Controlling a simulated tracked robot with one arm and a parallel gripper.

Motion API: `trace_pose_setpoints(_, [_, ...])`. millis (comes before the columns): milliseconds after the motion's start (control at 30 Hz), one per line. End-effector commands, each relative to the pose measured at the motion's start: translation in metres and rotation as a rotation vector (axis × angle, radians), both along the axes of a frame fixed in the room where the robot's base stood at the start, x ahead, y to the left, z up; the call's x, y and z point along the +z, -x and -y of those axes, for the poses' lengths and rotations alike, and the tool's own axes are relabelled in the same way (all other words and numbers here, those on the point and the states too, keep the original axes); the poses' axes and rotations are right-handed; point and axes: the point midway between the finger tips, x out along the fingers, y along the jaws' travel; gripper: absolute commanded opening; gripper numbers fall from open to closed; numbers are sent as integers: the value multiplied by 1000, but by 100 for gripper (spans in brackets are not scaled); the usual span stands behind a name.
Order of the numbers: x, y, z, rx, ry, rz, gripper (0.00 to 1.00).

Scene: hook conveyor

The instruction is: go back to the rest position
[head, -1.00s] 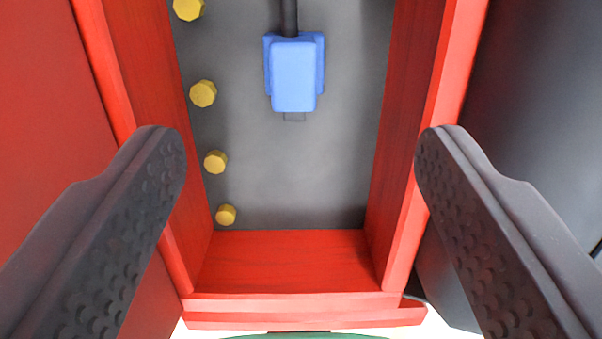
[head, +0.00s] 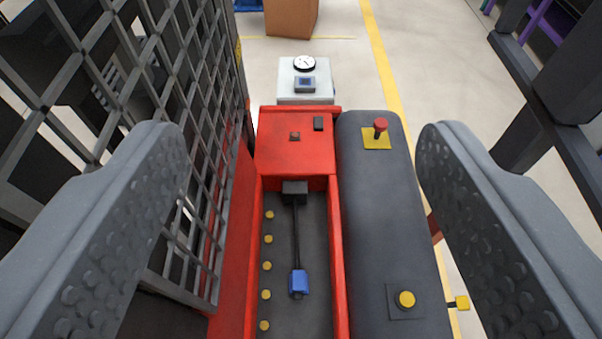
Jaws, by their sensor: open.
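My gripper (head: 300,190) is open, with its two dark grey, dimpled fingers wide apart at the left and right of the view. Nothing is between the fingertips. Below and ahead of it is a long red trough (head: 338,250) with a grey floor. Inside the trough, a blue block (head: 299,283) sits at the end of a dark rod (head: 296,235). Several yellow knobs (head: 267,266) line the trough's left side. My gripper is well above the trough and touches nothing visible.
A dark metal lattice fence (head: 195,150) stands close on the left. A white box with a gauge (head: 305,75) and a brown carton (head: 291,16) are beyond.

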Motion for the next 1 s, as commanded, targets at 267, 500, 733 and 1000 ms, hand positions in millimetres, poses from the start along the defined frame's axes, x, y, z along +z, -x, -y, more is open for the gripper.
trace_pose_setpoints(267, [32, 28, 0, 9, -6, 86, 65])
trace_pose_setpoints(500, [31, 27, 0, 9, -6, 86, 65])
trace_pose_setpoints(733, [31, 27, 0, 8, -6, 85, 59])
trace_pose_setpoints(1000, [31, 27, 0, 8, -6, 85, 36])
